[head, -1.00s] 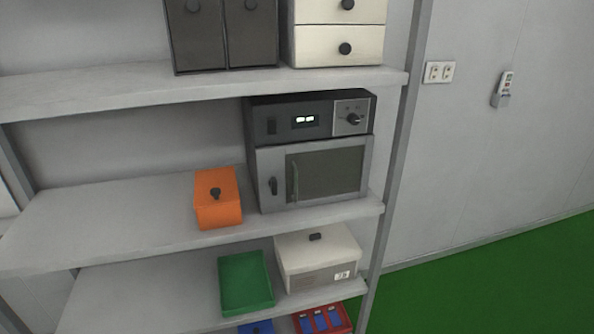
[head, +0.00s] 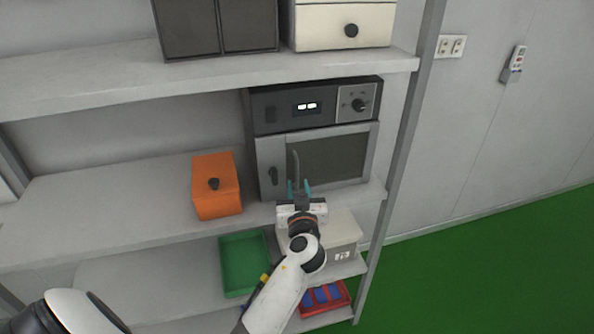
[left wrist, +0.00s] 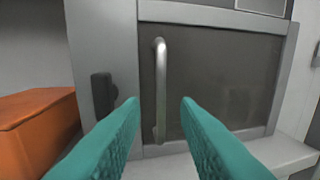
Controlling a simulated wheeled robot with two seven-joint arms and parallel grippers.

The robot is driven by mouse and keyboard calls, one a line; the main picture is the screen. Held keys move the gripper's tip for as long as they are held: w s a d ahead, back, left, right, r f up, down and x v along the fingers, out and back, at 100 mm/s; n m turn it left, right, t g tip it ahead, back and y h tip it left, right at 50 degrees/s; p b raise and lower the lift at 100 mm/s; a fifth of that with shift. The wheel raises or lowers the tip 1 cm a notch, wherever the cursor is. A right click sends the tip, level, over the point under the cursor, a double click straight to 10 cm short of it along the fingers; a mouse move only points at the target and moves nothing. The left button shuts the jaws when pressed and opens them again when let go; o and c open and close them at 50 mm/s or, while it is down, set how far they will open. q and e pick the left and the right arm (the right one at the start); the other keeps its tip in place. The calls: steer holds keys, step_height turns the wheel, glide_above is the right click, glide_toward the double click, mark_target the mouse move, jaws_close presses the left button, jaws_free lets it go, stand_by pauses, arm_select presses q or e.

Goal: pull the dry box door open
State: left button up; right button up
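The dry box (head: 316,113) stands on the middle shelf with its door (head: 335,158) shut. The door has a dark window, a vertical metal bar handle (head: 296,168) and a black latch (head: 272,176) left of it. In the left wrist view the bar handle (left wrist: 160,90) and the black latch (left wrist: 103,95) show clearly. My left gripper (head: 300,187) is open in front of the lower part of the door. Its teal fingers (left wrist: 160,105) point at the door, with the bar handle seen between them, apparently beyond the tips. My right gripper is not in view.
An orange box (head: 216,186) sits left of the dry box, also seen in the left wrist view (left wrist: 35,130). Below are a green tray (head: 244,262), a pale box (head: 345,235) partly behind my arm, and a red tray (head: 325,298). The shelf post (head: 402,140) stands right.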

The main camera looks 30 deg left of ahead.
mark_target(297, 177)
arm_select(q)
steer(key=shift+p+x, duration=0.55)
steer(key=shift+x, duration=2.25)
jaws_close()
steer(key=shift+f, duration=0.1)
